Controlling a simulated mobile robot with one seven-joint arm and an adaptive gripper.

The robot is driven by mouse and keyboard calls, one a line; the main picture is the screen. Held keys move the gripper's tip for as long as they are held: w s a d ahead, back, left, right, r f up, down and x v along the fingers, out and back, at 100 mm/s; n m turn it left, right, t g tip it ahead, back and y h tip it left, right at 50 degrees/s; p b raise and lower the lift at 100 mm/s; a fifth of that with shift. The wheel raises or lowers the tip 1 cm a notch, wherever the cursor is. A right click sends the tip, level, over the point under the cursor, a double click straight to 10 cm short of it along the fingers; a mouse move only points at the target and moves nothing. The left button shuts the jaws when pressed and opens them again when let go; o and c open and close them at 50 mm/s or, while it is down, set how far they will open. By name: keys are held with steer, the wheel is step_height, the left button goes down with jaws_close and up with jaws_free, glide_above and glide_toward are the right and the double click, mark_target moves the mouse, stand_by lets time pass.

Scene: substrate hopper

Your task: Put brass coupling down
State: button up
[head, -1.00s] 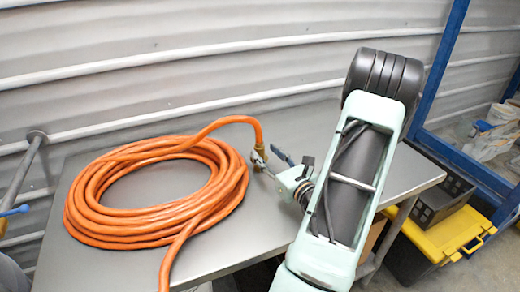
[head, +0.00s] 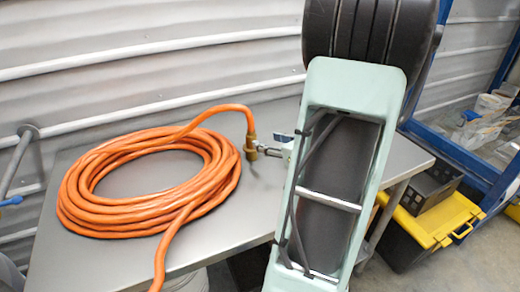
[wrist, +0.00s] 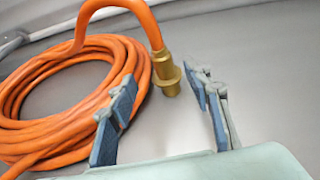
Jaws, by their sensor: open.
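The brass coupling (head: 250,146) is on the end of the orange hose (head: 150,190), at the right of the coil on the grey metal table (head: 215,245). In the wrist view the coupling (wrist: 166,74) points down from the arched hose end, with its lower end at or close to the tabletop. My gripper (wrist: 165,105) is open, its blue-padded fingers spread wide. The coupling shows beyond the fingertips, between them in the picture and apart from both. In the head view my arm hides most of the gripper.
The orange coil covers the table's left half. A corrugated wall (head: 150,60) stands behind. A yellow and black toolbox (head: 432,235) sits on the floor at the right, near a blue frame (head: 455,155). Bare tabletop lies around the coupling.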

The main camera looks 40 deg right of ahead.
mark_target(254, 135)
steer(key=shift+g+h, duration=0.3)
steer(key=shift+w+r+x, duration=0.1)
steer(key=shift+r+x, duration=0.05)
steer(key=shift+x, duration=1.55)
steer(key=shift+w+r+x, duration=0.1)
steer(key=shift+r+x, duration=0.1)
steer(key=shift+x, duration=1.55)
steer(key=shift+w+r+x, duration=0.1)
steer(key=shift+r+x, duration=0.05)
steer(key=shift+x, duration=1.55)
steer(key=shift+a, duration=0.1)
steer(key=shift+c, duration=0.2)
jaws_close()
